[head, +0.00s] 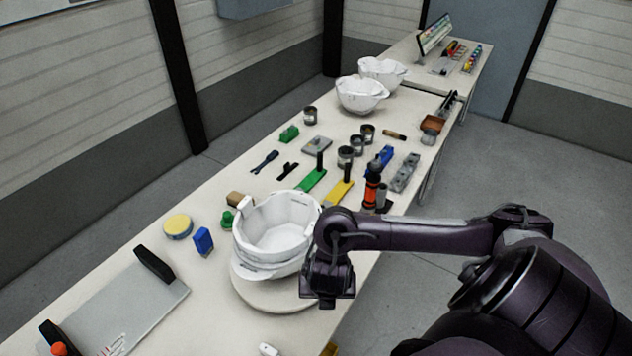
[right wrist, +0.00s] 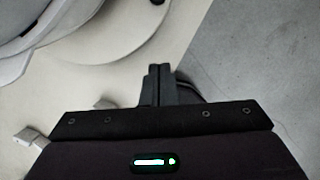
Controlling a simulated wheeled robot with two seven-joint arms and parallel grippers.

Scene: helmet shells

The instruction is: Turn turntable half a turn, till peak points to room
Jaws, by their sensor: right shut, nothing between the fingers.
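A white helmet shell (head: 277,226) lies open side up on the round pale turntable (head: 262,292), near the table's front edge. I cannot tell for sure which way its peak points. My right gripper (head: 326,300) hangs beside the shell, at the right edge of the turntable. In the right wrist view my right gripper (right wrist: 158,68) is shut and empty, its tips just off the disc. The turntable (right wrist: 112,40) fills the upper left there, with a dark spot near its edge. Part of the shell (right wrist: 22,18) shows at the corner. My left gripper is not in view.
A grey tray (head: 135,300) lies at left. More white shells (head: 362,95) sit at the far end. Floor is open at right.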

